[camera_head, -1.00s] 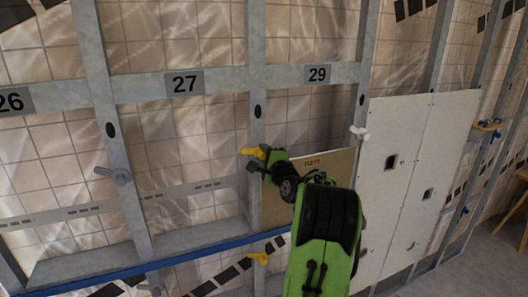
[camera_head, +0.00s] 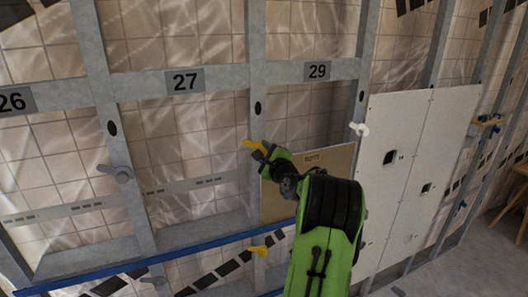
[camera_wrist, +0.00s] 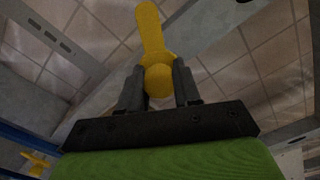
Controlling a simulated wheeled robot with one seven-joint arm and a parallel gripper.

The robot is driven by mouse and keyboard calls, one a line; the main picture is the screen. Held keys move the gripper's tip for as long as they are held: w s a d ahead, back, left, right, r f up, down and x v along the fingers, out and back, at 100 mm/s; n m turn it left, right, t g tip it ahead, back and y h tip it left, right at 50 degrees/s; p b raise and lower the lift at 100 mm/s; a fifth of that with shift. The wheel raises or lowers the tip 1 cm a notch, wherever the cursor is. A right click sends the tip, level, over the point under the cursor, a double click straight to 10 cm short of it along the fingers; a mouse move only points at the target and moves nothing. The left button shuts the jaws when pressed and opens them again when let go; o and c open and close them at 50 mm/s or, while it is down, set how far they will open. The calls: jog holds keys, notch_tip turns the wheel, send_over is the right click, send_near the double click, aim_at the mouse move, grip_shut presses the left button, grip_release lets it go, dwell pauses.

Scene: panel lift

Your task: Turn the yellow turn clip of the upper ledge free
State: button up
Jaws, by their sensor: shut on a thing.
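The upper yellow turn clip (camera_head: 251,143) is at the metal stud left of the tan panel, near the panel's top left corner. Its arm points up and to the left. My gripper (camera_head: 262,152) is at this clip. In the wrist view, my gripper's dark fingers (camera_wrist: 158,88) stand on both sides of the clip's round yellow knob (camera_wrist: 158,78) and are shut on it. The clip's long arm (camera_wrist: 150,30) reaches away beyond the fingers. The tan panel (camera_head: 285,203) is partly hidden by my green arm.
A lower yellow clip (camera_head: 258,252) sits on the same stud, by a blue rail (camera_head: 170,262). White panels (camera_head: 405,170) with small cutouts and a white clip (camera_head: 359,129) are to the right. A grey clip (camera_head: 115,173) is on the left stud. The bays at left are open.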

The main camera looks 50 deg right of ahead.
jog(key=o, duration=1.1)
jog(key=shift+s+d, duration=0.1)
jog(key=shift+c, duration=0.2)
jog(key=b+v, duration=0.5)
jog(key=v, duration=1)
jog(key=shift+s+a, duration=0.25)
jog(key=shift+s, duration=0.05)
jog(key=shift+f, duration=0.1)
